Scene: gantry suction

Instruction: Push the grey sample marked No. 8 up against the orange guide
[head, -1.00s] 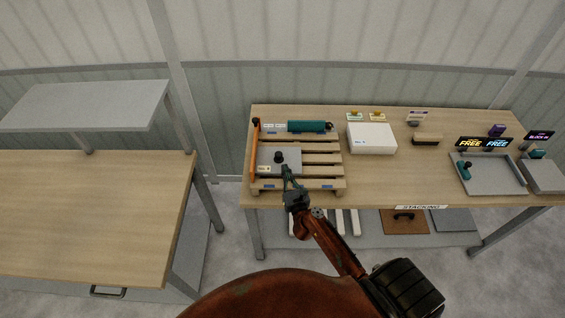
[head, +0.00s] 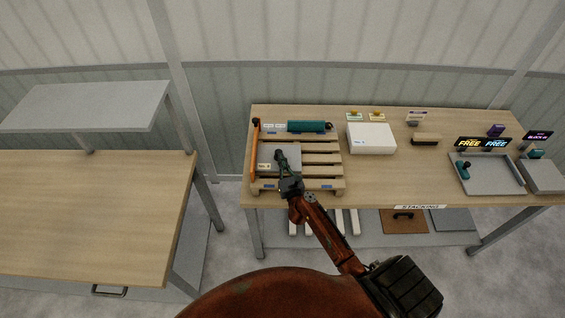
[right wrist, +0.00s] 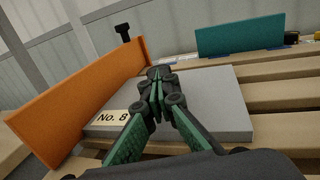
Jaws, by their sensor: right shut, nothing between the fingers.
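The grey sample (head: 267,164) is a flat slab lying on the wooden pallet at the left of the right-hand table. Its label "No. 8" shows in the right wrist view, where the slab (right wrist: 215,105) lies flat beside the upright orange guide (right wrist: 95,95). The guide (head: 254,145) runs along the pallet's left edge. The slab's left side is close to the guide; I cannot tell whether they touch. My left gripper is not in view.
A teal block (head: 307,126) lies at the back of the pallet (head: 322,172), whose right slats are bare. A white box (head: 371,138) stands right of the pallet. A grey tray (head: 492,184) is farther right. Another table (head: 90,220) stands at the left.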

